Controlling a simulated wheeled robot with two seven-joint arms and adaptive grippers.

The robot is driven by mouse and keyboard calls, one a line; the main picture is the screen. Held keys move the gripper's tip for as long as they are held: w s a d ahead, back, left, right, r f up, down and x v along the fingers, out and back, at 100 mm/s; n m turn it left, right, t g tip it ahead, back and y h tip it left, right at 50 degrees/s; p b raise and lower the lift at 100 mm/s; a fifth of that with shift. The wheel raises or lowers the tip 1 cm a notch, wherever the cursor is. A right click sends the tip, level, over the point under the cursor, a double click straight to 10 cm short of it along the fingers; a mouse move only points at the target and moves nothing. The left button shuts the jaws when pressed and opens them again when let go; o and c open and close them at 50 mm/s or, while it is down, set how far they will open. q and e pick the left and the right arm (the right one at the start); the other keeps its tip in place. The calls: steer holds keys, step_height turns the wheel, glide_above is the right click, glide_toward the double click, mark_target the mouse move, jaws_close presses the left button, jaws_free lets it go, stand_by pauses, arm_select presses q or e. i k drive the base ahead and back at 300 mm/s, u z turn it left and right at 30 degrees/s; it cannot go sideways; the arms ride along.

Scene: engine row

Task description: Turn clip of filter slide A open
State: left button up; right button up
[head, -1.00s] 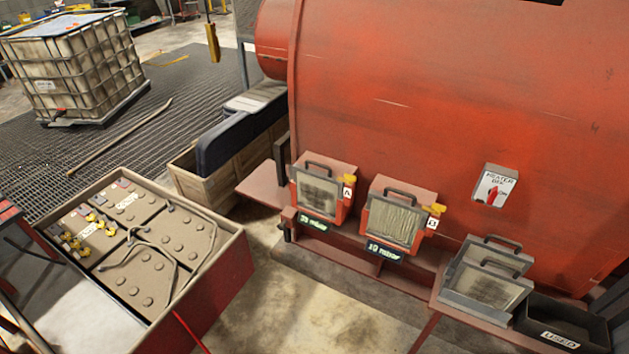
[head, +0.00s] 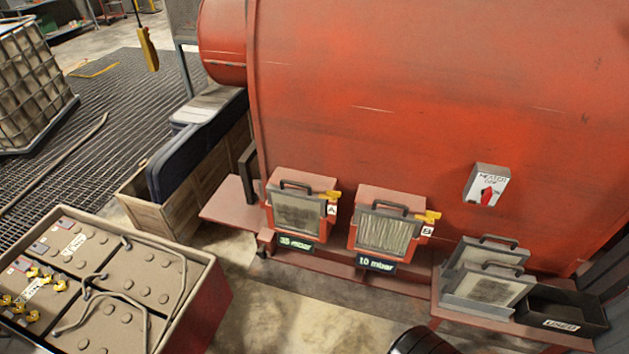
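Filter slide A (head: 297,213) sits in the left red housing at the foot of the big red tank, with a dark handle on top and a grey, dirty-looking panel. Its yellow clip (head: 333,195) is at the upper right corner of the housing, above the label A. A green sign below reads 35 mbar. Filter slide B (head: 384,234) sits in the housing to the right, with its own yellow clip (head: 428,216) and a 10 mbar sign. A dark rounded part at the bottom edge seems to be mine; neither gripper's fingers can be made out.
A shelf at the right holds two spare filter slides (head: 488,283) and a black bin marked USED (head: 562,318). A heater switch box (head: 486,185) is on the tank. A battery crate (head: 215,290) stands at the lower left. Floor in front of the housings is clear.

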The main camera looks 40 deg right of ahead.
mark_target(332, 195)
steer(key=z, duration=0.35)
steer(key=i, duration=0.65)
steer(key=z, duration=0.6)
